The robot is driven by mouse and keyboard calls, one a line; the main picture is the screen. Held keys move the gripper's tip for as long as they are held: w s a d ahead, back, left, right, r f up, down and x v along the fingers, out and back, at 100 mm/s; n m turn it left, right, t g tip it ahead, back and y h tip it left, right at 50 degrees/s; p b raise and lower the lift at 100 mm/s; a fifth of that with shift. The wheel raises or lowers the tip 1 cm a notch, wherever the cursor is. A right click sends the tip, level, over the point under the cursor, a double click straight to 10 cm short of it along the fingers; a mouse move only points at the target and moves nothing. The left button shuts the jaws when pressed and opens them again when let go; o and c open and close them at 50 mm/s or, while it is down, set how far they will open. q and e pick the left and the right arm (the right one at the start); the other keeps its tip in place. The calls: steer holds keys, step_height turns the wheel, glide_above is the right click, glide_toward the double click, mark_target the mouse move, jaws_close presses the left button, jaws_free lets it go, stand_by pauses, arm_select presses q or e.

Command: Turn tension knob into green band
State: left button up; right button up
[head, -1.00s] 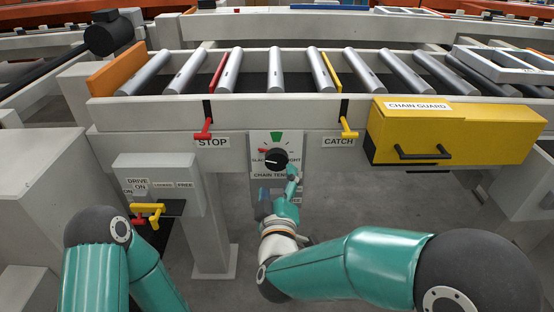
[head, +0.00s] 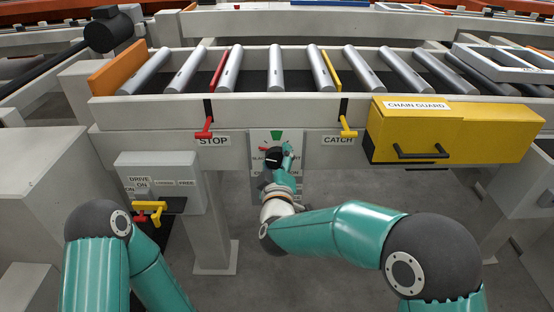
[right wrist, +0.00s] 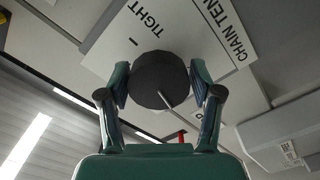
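The black tension knob (head: 273,157) sits on a pale panel (head: 258,139) under the conveyor's front beam. In the right wrist view the round dark knob (right wrist: 158,80) has a white pointer line aimed toward the red mark (right wrist: 182,135). My right gripper (head: 279,162) is at the knob. Its fingers (right wrist: 159,75) stand on either side, very close to its edge. I cannot tell whether they press on it. My left gripper is out of view.
A red STOP handle (head: 204,128) and a yellow CATCH handle (head: 348,127) flank the panel. A yellow chain guard (head: 480,135) juts out at right. A drive box (head: 158,170) with a yellow-handled lever stands at left. Open floor lies below.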

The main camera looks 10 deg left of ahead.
steer(key=c, duration=0.6)
steer(key=shift+c, duration=0.2)
steer(key=shift+f+m, duration=0.1)
steer(key=shift+m, duration=0.2)
steer(key=shift+f+m+b, duration=0.1)
steer(key=shift+m+b, duration=0.55)
steer(key=shift+m, duration=0.15)
steer(key=m+b, duration=0.2)
steer(key=m, duration=0.3)
steer(key=shift+s+a+f+b, duration=0.1)
steer(key=shift+b, duration=0.25)
steer(key=m+b, duration=0.2)
steer(key=m, duration=0.2)
steer(key=shift+m, duration=0.4)
steer(key=shift+m+b, duration=0.75)
steer(key=shift+m, duration=0.75)
